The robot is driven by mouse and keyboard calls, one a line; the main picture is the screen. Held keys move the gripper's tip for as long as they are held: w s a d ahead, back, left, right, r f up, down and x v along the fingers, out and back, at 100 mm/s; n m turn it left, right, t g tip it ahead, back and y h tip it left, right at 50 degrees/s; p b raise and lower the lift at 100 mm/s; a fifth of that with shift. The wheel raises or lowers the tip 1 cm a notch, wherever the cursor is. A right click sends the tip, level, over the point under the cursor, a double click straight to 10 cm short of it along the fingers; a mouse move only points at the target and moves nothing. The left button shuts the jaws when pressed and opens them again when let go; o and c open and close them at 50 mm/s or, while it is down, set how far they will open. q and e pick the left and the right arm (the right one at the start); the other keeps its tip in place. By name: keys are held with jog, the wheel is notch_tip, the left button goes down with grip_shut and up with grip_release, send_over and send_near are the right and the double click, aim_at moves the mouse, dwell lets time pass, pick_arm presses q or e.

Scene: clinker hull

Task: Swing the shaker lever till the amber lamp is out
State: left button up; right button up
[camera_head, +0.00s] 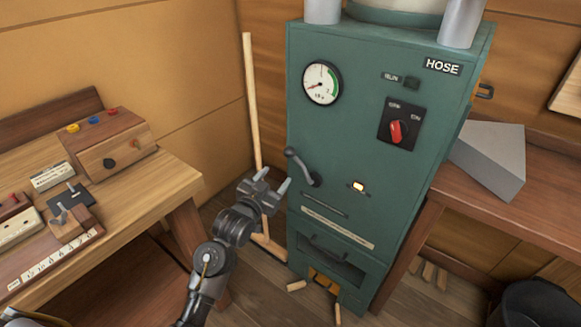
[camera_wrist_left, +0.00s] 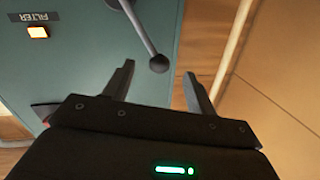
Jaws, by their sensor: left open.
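The shaker lever (camera_head: 303,166) is a dark grey arm on the front left of the green machine (camera_head: 345,140). In the left wrist view the lever (camera_wrist_left: 143,35) ends in a round knob that shows between my fingertips, apart from them. The amber lamp (camera_head: 358,186) is lit, right of the lever. It also glows in the left wrist view (camera_wrist_left: 38,32), beside a FILTER label. My left gripper (camera_head: 273,182) is open and empty, just left of the lever. My right gripper is not in view.
A wooden bench (camera_head: 150,190) with a control box (camera_head: 115,143) and switches stands at the left. A wooden pole (camera_head: 251,110) leans by the machine's left side. A dial gauge (camera_head: 322,83) and a red rotary switch (camera_head: 396,131) are higher on the machine. A dark bucket (camera_head: 533,305) stands at lower right.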

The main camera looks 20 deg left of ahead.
aim_at(287, 156)
pick_arm(q)
jog(key=shift+t, duration=0.3)
jog(key=w, duration=0.3)
jog(key=w+d+r, duration=0.1)
jog(key=w, duration=0.3)
jog(key=w+r, duration=0.1)
jog(key=w, duration=0.2)
jog(key=shift+w+d, duration=0.2)
jog(key=shift+d, duration=0.2)
